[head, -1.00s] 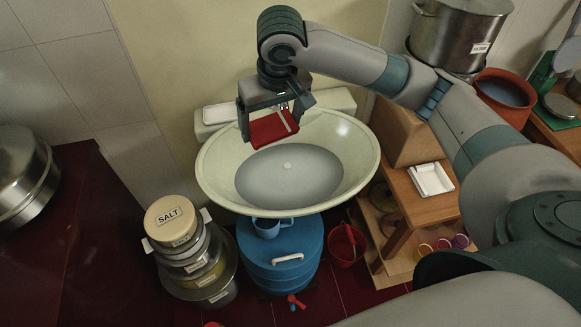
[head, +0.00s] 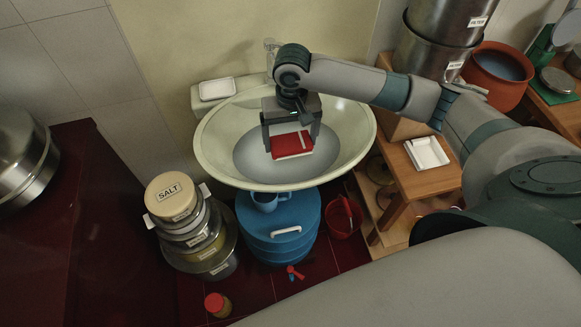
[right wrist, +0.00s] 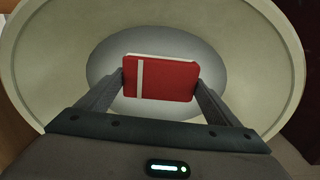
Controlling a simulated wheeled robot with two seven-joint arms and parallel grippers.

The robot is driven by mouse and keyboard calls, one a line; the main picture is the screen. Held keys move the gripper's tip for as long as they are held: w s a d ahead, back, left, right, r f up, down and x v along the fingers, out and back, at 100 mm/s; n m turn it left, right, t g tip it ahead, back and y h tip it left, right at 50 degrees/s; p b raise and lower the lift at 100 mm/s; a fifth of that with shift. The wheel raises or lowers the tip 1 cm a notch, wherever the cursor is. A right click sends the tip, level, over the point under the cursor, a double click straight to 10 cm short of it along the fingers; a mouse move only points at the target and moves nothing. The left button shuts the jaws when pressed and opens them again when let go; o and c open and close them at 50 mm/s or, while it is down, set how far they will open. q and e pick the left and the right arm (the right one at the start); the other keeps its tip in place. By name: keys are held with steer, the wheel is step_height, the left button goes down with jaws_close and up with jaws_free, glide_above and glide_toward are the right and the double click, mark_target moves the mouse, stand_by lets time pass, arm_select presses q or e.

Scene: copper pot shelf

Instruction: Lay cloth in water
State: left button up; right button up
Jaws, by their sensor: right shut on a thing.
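The cloth (head: 291,145) is a folded red piece with a white stripe and a pale edge. My right gripper (head: 291,138) is shut on it and holds it over the middle of the basin. The cloth also shows between the two fingers in the right wrist view (right wrist: 160,79). The basin (head: 213,158) is a wide pale oval bowl with grey water (head: 262,170) in its bottom. In both views the cloth overlaps the water; I cannot tell whether it touches the surface. My left gripper is not in view.
A white soap dish (head: 217,89) and a tap (head: 271,50) are at the basin's back. A blue drum (head: 283,232) stands below. Stacked tins (head: 172,197) are at the left. A wooden stand (head: 415,184) with a white tray (head: 427,153) is at the right.

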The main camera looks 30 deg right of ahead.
steer(key=shift+f, duration=0.1)
steer(key=p, duration=0.1)
glide_above(290, 167)
steer(key=shift+s+f, duration=0.1)
steer(key=shift+f, duration=2.9)
steer(key=shift+f+p, duration=0.5)
steer(key=shift+f, duration=1.4)
steer(key=o, duration=0.8)
steer(key=shift+f, duration=0.1)
